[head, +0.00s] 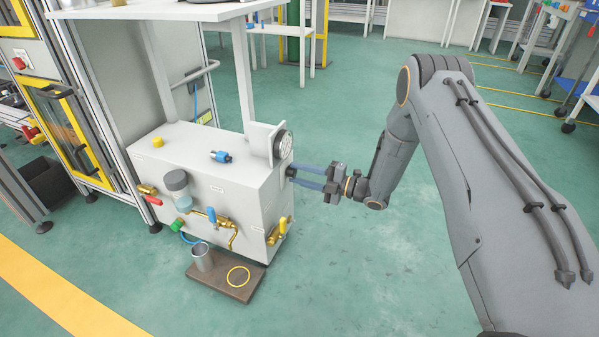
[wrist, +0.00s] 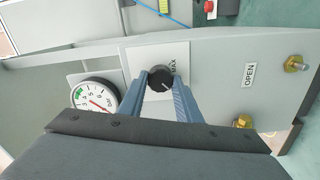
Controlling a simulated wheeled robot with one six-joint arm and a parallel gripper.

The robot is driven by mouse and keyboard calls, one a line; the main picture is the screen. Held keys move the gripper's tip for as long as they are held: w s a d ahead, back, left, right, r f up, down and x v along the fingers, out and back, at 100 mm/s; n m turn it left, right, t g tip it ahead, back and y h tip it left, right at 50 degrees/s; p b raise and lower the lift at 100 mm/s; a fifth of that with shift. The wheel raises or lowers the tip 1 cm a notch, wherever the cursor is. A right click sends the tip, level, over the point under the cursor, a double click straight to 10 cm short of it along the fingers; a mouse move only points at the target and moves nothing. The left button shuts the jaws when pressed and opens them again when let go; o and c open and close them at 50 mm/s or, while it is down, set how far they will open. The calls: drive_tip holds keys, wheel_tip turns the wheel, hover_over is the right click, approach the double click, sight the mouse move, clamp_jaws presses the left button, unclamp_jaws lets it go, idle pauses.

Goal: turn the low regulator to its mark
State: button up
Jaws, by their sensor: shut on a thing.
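The low regulator is a black round knob (wrist: 161,79) on a pale plate on the side of a white cabinet (head: 215,196). A white pointer line shows on its face, slanted to the lower right, near a MAX label (wrist: 174,66). My gripper (wrist: 160,84) has its two blue fingers shut on the knob, one on each side. In the head view my gripper (head: 296,176) reaches the cabinet's right side, and the knob is mostly hidden there. A round gauge (wrist: 95,97) with a green band and a red needle sits left of the knob in the wrist view.
An OPEN label (wrist: 249,75) and brass fittings (wrist: 295,63) sit right of the knob. Valves, including a blue-handled one (head: 211,215), stick out of the cabinet's front. A metal cup (head: 202,258) stands on a brown board (head: 222,287) below. Green floor right of the cabinet is clear.

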drive_tip(key=shift+n, duration=0.4)
drive_tip(key=o, duration=1.1)
drive_tip(key=shift+c, duration=0.2)
drive_tip(key=p+v, duration=0.2)
drive_tip(key=v, duration=0.6)
